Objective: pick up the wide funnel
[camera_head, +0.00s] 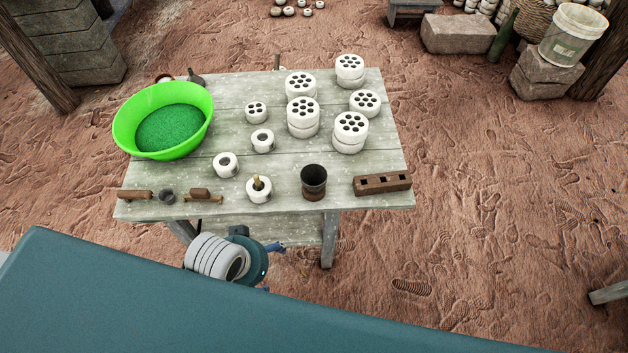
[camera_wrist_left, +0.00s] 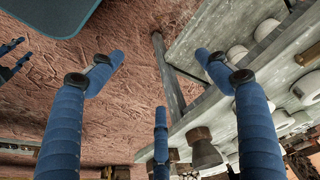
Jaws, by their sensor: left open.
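A dark, wide-mouthed funnel-shaped vessel (camera_head: 313,178), which I take for the wide funnel, stands upright on a brown base near the front edge of the table (camera_head: 235,205).
A green basin (camera_head: 205,102) stands at the table's left. White perforated cylinders (camera_head: 302,110) fill the middle and right. A brown block with holes (camera_head: 382,184) lies right of the funnel. A white ring with a peg (camera_head: 259,190) is left of it. A table leg (camera_head: 328,240) stands below.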

